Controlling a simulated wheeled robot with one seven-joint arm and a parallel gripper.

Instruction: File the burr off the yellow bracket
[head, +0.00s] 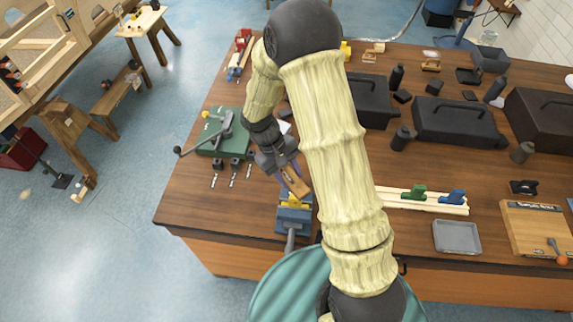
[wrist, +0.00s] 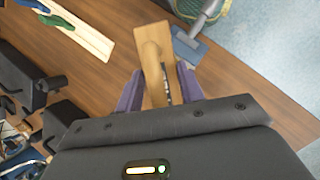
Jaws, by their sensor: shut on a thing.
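My gripper (head: 289,180) is shut on a wooden-handled tool (head: 297,187), which looks like the file. In the wrist view its tan handle (wrist: 154,62) sits between the purple fingers of my gripper (wrist: 159,82), and a small dark part shows beside it. The yellow bracket (head: 293,202) is at the top of the blue vise (head: 293,219) at the table's front edge. The held tool is just above or beside the bracket; I cannot tell if they touch. The vise also shows in the wrist view (wrist: 188,48). The burr cannot be made out.
A green-based tool with a lever (head: 222,133) stands left of my gripper. A cream rail with green and blue clamps (head: 425,200), a grey tray (head: 457,236) and a wooden board (head: 535,232) lie right. Dark cases (head: 458,122) fill the back. My arm hides the table's middle.

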